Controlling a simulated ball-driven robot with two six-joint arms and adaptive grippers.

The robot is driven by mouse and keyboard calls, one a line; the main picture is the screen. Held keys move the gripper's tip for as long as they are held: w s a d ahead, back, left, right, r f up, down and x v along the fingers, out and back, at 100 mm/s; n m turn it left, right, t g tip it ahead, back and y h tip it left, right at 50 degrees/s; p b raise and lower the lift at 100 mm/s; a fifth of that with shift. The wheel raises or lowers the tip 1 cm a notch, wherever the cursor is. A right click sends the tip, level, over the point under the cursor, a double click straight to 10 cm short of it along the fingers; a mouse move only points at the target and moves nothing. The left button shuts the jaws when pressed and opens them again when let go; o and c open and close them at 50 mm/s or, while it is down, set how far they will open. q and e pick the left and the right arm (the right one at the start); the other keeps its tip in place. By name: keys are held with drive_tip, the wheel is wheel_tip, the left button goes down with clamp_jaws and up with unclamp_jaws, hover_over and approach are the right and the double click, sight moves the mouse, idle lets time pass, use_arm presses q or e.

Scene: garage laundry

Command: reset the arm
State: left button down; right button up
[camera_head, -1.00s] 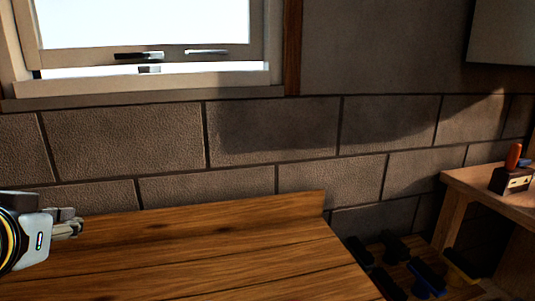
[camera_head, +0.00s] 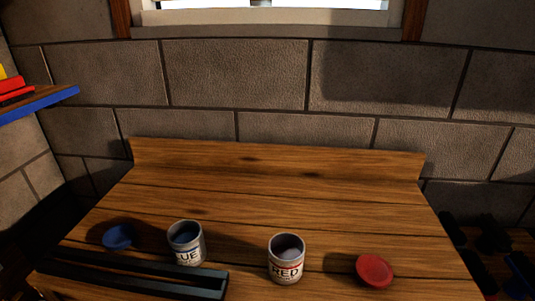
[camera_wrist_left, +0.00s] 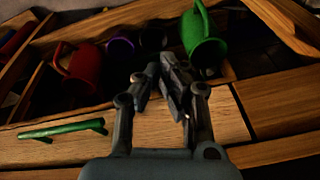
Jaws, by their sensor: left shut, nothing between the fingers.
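My left gripper (camera_wrist_left: 160,85) is in the left wrist view, shut and empty. Its fingertips point toward an open wooden drawer that holds several mugs. A green mug (camera_wrist_left: 197,42) lies to the right of the fingertips, and a red mug (camera_wrist_left: 78,72) lies to the left. A purple-rimmed round thing (camera_wrist_left: 120,47) sits in the dark between them. Neither gripper shows in the head view now.
A wooden workbench (camera_head: 270,195) carries a blue-labelled can (camera_head: 187,243), a red-labelled can (camera_head: 286,259), a blue lid (camera_head: 119,237), a red lid (camera_head: 375,271) and a black rail (camera_head: 135,275). A green handle (camera_wrist_left: 62,130) is on a wooden front.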

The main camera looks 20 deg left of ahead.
use_arm(q)
drive_tip(key=s+a+f+g+b, duration=0.1)
drive_tip(key=s+f, duration=0.3)
drive_tip(key=f, duration=0.5)
drive_tip(key=s+f+b, duration=0.1)
drive_tip(key=s+f, duration=0.4)
drive_tip(key=f, duration=0.5)
drive_tip(key=s+f+b, duration=0.1)
drive_tip(key=s+f, duration=0.7)
drive_tip(key=s, duration=0.4)
drive_tip(key=shift+a+g+b, duration=0.3)
drive_tip(key=shift+a+b, duration=0.05)
drive_tip(key=shift+b, duration=0.05)
drive_tip(key=shift+w+f, duration=0.1)
